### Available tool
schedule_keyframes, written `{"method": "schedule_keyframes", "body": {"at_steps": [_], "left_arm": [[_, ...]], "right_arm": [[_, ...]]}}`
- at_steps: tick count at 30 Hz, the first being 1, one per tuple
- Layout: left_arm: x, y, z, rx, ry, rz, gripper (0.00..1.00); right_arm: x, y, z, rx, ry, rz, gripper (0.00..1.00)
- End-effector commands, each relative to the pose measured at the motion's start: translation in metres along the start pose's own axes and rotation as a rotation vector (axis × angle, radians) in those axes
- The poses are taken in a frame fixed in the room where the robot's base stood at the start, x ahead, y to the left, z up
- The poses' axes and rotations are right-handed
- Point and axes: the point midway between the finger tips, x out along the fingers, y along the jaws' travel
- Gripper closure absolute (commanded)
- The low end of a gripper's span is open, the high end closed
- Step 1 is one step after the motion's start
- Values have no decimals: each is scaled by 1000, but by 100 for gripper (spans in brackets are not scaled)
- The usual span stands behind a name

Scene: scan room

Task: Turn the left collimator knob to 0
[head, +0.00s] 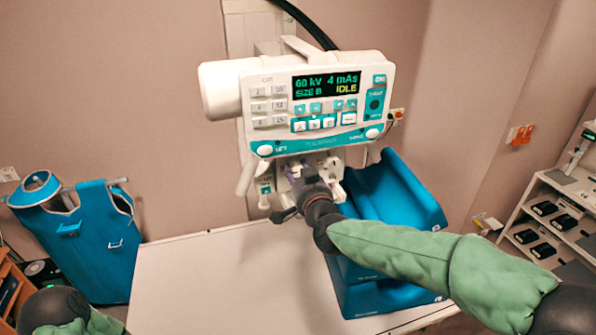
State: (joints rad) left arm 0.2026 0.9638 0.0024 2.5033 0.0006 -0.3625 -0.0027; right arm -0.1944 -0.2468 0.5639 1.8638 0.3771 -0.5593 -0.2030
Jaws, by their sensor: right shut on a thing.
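The x-ray head (310,105) has a white and teal control panel whose display (326,83) reads 60 kV, 4 mAs, SIZE B, IDLE. My right gripper (301,178) reaches up to the collimator underside, below the panel. It is shut on a small part there, which looks like the left collimator knob; the fingers hide most of it and its setting cannot be read. A small labelled plate (265,184) hangs just left of the gripper. My left gripper is out of view; only part of my left arm shows at the lower left.
A white table (230,275) lies below the head, its left part clear. Blue padded blocks (400,195) stand on its right, close behind my right arm. A blue apron (85,240) hangs at left. Shelves (540,225) stand at right.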

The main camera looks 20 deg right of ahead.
Motion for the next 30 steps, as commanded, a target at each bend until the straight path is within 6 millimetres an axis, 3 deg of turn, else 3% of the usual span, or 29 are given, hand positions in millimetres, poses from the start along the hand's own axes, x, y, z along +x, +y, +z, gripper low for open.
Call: {"method": "schedule_keyframes", "body": {"at_steps": [9,10,12,23,30], "left_arm": [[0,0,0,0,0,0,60],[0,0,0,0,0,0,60],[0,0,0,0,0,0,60],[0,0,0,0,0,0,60],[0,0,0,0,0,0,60]], "right_arm": [[0,0,1,-1,-1,0,97],[0,0,1,-1,-1,0,56],[0,0,1,0,-1,0,41],[-2,0,0,1,0,0,41],[-27,0,-1,1,2,-1,41]]}}
